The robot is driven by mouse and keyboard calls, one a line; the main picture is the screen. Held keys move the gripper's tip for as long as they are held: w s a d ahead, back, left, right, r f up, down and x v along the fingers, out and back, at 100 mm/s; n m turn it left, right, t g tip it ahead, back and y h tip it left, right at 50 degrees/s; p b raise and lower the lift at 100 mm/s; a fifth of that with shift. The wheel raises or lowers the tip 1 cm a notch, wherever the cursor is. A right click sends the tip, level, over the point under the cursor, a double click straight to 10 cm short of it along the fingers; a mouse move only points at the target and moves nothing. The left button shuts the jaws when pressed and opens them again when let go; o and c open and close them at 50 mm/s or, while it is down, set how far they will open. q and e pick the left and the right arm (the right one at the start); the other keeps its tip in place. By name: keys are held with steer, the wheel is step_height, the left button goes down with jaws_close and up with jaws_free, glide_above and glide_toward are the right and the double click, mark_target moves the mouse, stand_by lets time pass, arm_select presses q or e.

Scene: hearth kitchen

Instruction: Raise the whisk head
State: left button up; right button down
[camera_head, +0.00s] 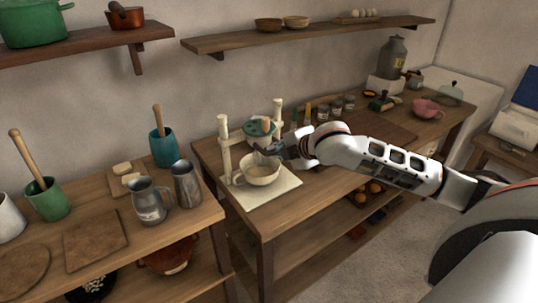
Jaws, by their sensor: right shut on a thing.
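The whisk stand has a pale base board (283,186) and two upright cream posts (225,146). The whisk head (259,128), green with a brown knob, sits between the posts, low over a cream bowl (262,174) on the board. My right gripper (268,150) reaches in from the right, just under the green part and above the bowl's rim. It is shut on the whisk head, though its fingertips are small and the exact contact is hard to see. The whisk's lower end is mostly hidden by the gripper and bowl. My left gripper is not in view.
Several jars (335,108) stand behind my right arm. A grey metal jug (187,184), a grey mug (148,201) and a teal pot (163,149) stand on the left table. A wall shelf (330,34) runs above. The table's front edge is clear.

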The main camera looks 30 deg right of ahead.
steer(key=shift+r, duration=1.4)
steer(key=c, duration=2)
jaws_free()
steer(key=shift+s, duration=0.1)
steer(key=v, duration=0.6)
steer(key=shift+s+r, duration=0.3)
